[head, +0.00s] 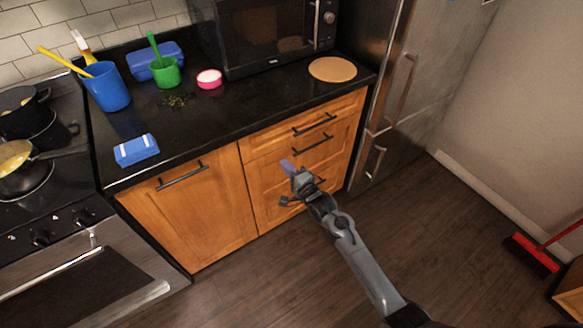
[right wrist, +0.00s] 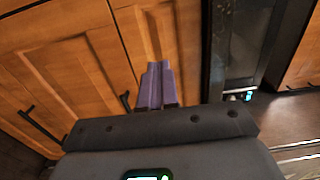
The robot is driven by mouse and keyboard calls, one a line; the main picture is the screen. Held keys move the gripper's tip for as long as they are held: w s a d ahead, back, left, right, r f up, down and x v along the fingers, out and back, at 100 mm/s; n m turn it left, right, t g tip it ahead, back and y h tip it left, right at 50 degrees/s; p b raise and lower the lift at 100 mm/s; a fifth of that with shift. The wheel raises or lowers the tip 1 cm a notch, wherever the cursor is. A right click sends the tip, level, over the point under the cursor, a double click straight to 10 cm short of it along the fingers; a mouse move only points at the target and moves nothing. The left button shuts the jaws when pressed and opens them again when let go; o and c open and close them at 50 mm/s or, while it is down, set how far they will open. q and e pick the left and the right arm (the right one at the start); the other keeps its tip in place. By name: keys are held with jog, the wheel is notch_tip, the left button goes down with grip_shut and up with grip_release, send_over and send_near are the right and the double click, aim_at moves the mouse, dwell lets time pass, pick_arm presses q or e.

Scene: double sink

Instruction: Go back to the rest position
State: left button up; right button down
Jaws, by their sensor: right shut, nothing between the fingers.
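My right gripper (head: 287,166) is in front of the wooden drawers below the counter, at the centre of the head view. Its purple fingers are shut together with nothing between them; they also show in the right wrist view (right wrist: 156,86), against wooden cabinet fronts. Whether the fingertips touch the wood cannot be told. My left gripper is not in view.
On the dark counter (head: 240,118) stand a blue cup (head: 108,88), a green cup (head: 167,73), a blue box (head: 136,149), a pink-and-white round thing (head: 209,79), a round board (head: 332,69) and a microwave (head: 270,38). A stove (head: 40,215) is left, a fridge (head: 400,80) right. Floor at right is mostly clear.

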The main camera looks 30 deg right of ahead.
jog(key=s+f+g+p, duration=0.1)
jog(key=s+f+p, duration=0.1)
jog(key=s+f, duration=0.5)
jog(key=s+a+r+n+g+y+p, duration=0.1)
jog(key=s+a+n+g, duration=0.15)
jog(key=s, duration=0.35)
jog(key=s+a+n+g+p, duration=0.1)
jog(key=s+a, duration=0.2)
jog(key=s, duration=0.3)
jog(key=s+a+r+n+g+p, duration=0.1)
jog(key=s+a+r+n+g, duration=0.15)
jog(key=s+n, duration=0.35)
jog(key=s+a+r+n+g, duration=0.1)
jog(key=s+r+n+g, duration=0.3)
jog(key=s, duration=0.3)
jog(key=s+a+r+n+g+p, duration=0.1)
jog(key=s+a+r+n+g, duration=0.15)
jog(key=s+n, duration=0.4)
notch_tip(320, 180, up, 38)
jog(key=p, duration=3.7)
jog(key=shift+s+d+g+h+p, duration=0.4)
jog(key=shift+s+g, duration=0.05)
